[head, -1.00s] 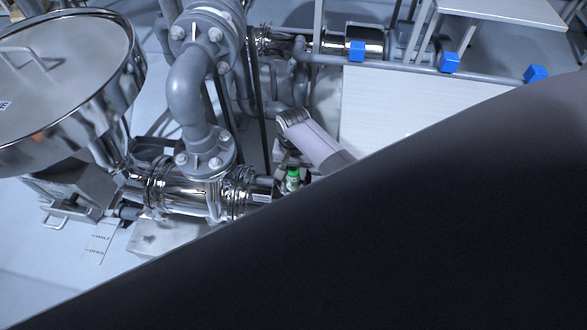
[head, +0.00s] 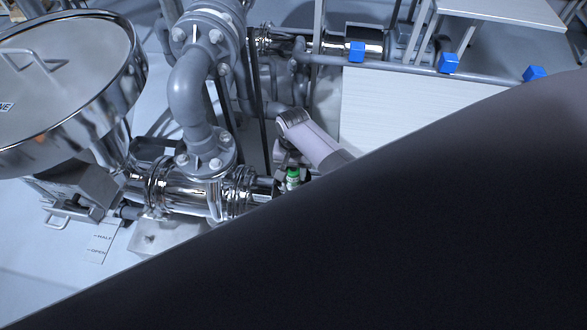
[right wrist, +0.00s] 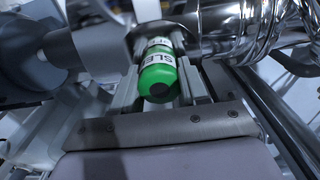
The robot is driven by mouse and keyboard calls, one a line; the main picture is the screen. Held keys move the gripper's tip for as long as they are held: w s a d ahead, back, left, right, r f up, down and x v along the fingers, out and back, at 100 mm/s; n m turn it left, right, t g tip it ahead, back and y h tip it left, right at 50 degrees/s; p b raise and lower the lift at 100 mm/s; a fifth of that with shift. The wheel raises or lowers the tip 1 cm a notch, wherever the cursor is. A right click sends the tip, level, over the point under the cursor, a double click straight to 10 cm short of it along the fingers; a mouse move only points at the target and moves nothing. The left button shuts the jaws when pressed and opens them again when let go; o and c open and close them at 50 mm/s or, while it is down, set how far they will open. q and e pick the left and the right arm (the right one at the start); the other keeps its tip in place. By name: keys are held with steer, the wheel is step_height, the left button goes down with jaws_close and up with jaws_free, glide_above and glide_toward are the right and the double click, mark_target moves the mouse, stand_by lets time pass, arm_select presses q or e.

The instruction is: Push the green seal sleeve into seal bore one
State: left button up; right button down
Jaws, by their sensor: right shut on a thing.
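The green seal sleeve (head: 293,176) is a small green cylinder with a white lettered band. My right gripper (right wrist: 160,62) is shut on it. In the right wrist view the sleeve (right wrist: 158,78) sits between the two fingers, its dark-centred end facing the camera. Its far end is close to a grey round part (right wrist: 103,35) and shiny pipework; I cannot tell whether it touches or enters a bore. In the head view the gripper is at the right end of the shiny horizontal pipe (head: 185,197). Seal bore one cannot be made out. My left gripper is not in view.
A large steel hopper (head: 70,75) stands at the left. A grey flanged elbow pipe (head: 190,95) rises beside the gripper. A white panel (head: 415,115) and blue blocks (head: 449,62) lie behind. My dark arm link covers the lower right of the head view.

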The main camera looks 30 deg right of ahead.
mark_target(293, 169)
steer(key=shift+w+a, duration=0.1)
steer(key=c, duration=0.5)
jaws_free()
steer(key=o, duration=0.5)
steer(key=shift+r, duration=0.15)
steer(key=shift+r+p, duration=2.9)
steer(key=shift+p, duration=0.15)
